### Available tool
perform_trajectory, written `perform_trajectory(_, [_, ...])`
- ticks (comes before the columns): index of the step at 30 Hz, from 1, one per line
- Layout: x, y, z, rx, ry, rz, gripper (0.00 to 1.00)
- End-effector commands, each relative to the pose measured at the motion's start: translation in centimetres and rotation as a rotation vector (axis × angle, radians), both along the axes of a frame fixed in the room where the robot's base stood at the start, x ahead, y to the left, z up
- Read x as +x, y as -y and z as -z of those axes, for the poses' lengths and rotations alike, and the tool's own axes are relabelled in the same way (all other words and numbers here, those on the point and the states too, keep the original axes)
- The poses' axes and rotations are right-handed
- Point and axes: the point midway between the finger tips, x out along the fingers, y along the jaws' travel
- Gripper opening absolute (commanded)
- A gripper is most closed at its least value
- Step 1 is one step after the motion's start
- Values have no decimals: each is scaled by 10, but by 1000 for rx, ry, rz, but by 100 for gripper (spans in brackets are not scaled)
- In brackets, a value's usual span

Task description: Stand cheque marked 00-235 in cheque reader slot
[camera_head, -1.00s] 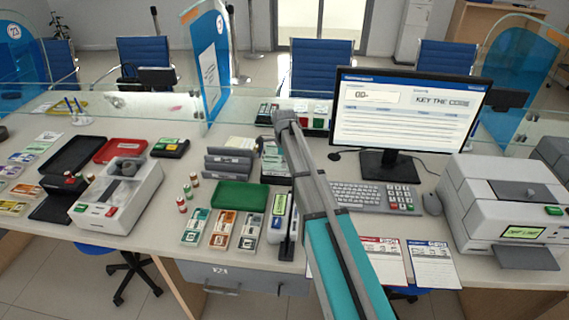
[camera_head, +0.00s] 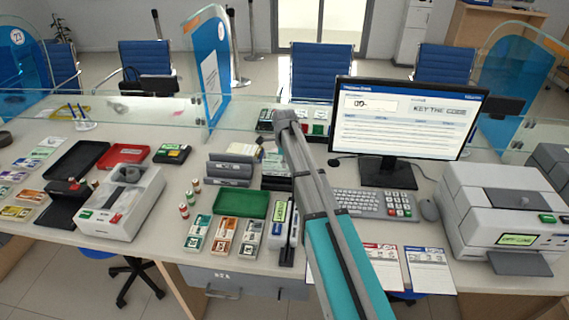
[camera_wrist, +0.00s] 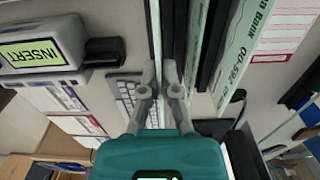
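My gripper (camera_wrist: 161,80) points away from the camera in the wrist view. Its two grey fingertips are close together, on either side of a thin, pale upright strip seen edge-on. I cannot tell whether they press on it. A pale green cheque (camera_wrist: 237,55) stands beside them at the right, with "Bank" and a number starting 00-59. No number 00-235 is legible. A grey device with a green screen reading INSERT (camera_wrist: 42,52) is at the left.
Grey upright holders (camera_head: 230,168) and a green tray (camera_head: 240,204) lie left of the arm. The keyboard (camera_head: 365,203), monitor (camera_head: 405,125) and printer-like machine (camera_head: 510,215) are right. A glass screen (camera_head: 255,108) runs along the back.

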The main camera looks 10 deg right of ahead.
Motion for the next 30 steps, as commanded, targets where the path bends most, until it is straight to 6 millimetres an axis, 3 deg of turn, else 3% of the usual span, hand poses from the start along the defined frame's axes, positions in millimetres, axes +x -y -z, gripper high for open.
perform_trajectory(30, [0, 0, -38, 0, 0, 0, 0])
